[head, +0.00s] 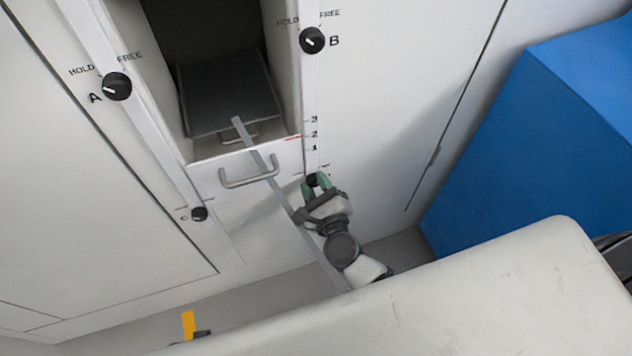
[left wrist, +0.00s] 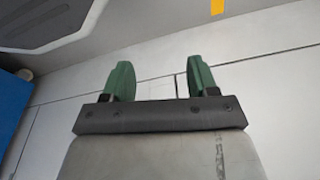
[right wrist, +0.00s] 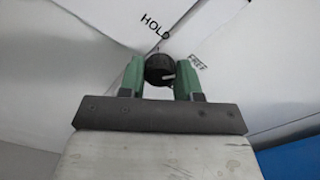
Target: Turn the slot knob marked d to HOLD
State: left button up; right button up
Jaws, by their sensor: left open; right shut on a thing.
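A small black slot knob (head: 312,180) sits low on the right post of the white cabinet, mostly covered by my right gripper (head: 317,182). In the right wrist view, the knob (right wrist: 158,68) is between the two green fingers of my right gripper (right wrist: 160,78), which are shut on it. HOLD is printed up and left of the knob, FREE to its right. Its white mark shows on the right part of its face, on the FREE side. The knob's letter is hidden. My left gripper (left wrist: 160,82) is open and empty in the left wrist view.
Knob A (head: 117,86), knob B (head: 312,40) and knob C (head: 199,214) are on the posts around an open bay. A drawer handle (head: 249,178) and a long grey bar (head: 262,165) are close left of my right gripper. A blue block (head: 540,130) stands right.

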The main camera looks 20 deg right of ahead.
jog(key=n+p, duration=0.3)
jog(key=n, duration=0.3)
jog(key=shift+r, duration=0.1)
jog(key=n+p, duration=0.3)
jog(key=n, duration=0.2)
jog(key=shift+n, duration=0.4)
pick_arm(q)
jog(key=s+a+f, duration=0.1)
jog(key=s+f, duration=0.3)
jog(key=s, duration=0.4)
jog(key=s+a+f+g+p, duration=0.1)
jog(key=s+f, duration=0.3)
jog(key=s, duration=0.4)
jog(key=shift+a+p, duration=0.3)
jog(key=shift+a, duration=0.2)
pick_arm(e)
jog(key=n, duration=0.4)
jog(key=shift+s+f+n, duration=0.1)
jog(key=shift+f+n, duration=0.1)
jog(key=shift+n, duration=0.1)
jog(key=o, duration=0.9)
pick_arm(q)
jog(key=shift+s+r, duration=0.1)
pick_arm(e)
jog(key=s, duration=1)
jog(key=shift+s+d, duration=0.15)
jog(key=shift+s, duration=0.2)
